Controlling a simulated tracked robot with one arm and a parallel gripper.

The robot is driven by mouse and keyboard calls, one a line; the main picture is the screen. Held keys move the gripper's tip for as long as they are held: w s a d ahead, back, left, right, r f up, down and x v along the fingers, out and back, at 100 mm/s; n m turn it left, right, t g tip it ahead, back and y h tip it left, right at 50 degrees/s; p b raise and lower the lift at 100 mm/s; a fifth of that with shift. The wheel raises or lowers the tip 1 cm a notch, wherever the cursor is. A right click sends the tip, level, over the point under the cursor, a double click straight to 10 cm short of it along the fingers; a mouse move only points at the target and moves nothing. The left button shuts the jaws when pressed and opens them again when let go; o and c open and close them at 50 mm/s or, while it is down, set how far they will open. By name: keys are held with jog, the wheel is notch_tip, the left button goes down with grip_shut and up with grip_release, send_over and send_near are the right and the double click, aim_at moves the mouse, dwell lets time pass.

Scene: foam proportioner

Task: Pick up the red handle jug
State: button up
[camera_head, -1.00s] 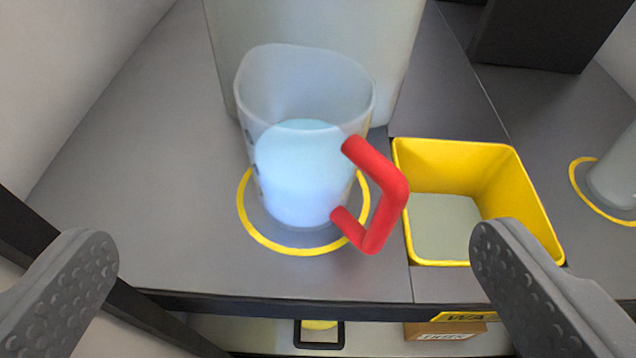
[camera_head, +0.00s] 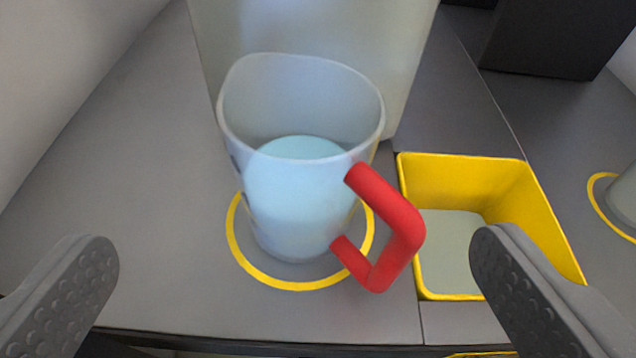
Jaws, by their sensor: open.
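The jug (camera_head: 300,185) is clear, with pale blue liquid inside and a red handle (camera_head: 393,225) on its right side. It stands upright on the grey counter, inside a yellow ring (camera_head: 272,283). My gripper (camera_head: 292,262) is open and empty. Its two grey fingers are spread wide at the lower left and lower right, on this side of the jug. Neither finger appears to touch the jug or its handle.
A yellow open bin (camera_head: 548,210) stands close to the right of the handle. A large pale container (camera_head: 310,25) is right behind the jug. A black block (camera_head: 550,40) is at the back right. Another vessel (camera_head: 622,195) shows at the right edge. The counter left of the jug is clear.

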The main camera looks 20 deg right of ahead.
aim_at(303, 170)
jog(key=b+x, duration=0.2)
jog(key=b, duration=0.4)
jog(key=shift+w+f+b, duration=0.1)
jog(key=shift+f+b, duration=0.2)
jog(key=shift+b, duration=0.1)
jog(key=shift+r+x, duration=0.2)
jog(key=shift+x, duration=0.95)
jog(key=shift+b+x, duration=0.9)
jog(key=shift+x, duration=2)
jog(key=shift+d, duration=0.15)
jog(key=c, duration=1.6)
